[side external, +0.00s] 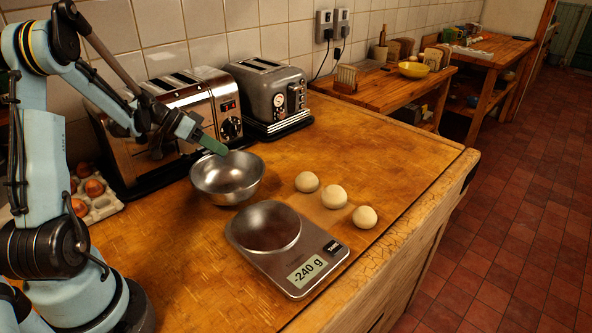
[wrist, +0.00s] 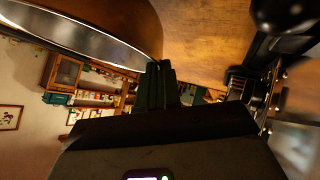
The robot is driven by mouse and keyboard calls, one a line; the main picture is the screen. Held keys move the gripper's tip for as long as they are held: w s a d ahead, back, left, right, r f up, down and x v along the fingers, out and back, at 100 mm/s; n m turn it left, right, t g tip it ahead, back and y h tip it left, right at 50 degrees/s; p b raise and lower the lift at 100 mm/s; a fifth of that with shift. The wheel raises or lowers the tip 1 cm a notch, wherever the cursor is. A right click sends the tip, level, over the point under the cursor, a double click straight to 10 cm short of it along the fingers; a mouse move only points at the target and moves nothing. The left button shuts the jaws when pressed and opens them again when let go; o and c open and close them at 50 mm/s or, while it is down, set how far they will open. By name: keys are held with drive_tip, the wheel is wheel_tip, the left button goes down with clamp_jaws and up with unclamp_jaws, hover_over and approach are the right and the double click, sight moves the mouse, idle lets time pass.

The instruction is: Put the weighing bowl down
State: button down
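The weighing bowl (side external: 228,180), a shiny steel bowl, is upright, left of and behind the kitchen scale (side external: 290,262). I cannot tell whether its base touches the worktop. My gripper (side external: 218,149) is at the bowl's back rim, with its green fingers pointing down to the right. In the wrist view the fingers (wrist: 158,82) are close together, with the bowl's rim (wrist: 105,48) running to their tips; they look shut on it. The scale's round steel plate (side external: 266,226) is empty and its display reads -240 g.
Three dough balls (side external: 334,196) lie in a row right of the bowl. Two toasters (side external: 270,92) stand behind it against the tiled wall. An egg tray (side external: 94,198) is at the left, near my arm. The worktop (side external: 385,150) is clear at the back right.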

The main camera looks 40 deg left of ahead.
drive_tip(key=shift+f, duration=0.5)
drive_tip(key=shift+f, duration=0.15)
drive_tip(key=c, duration=1.3)
unclamp_jaws()
drive_tip(key=shift+c, duration=0.2)
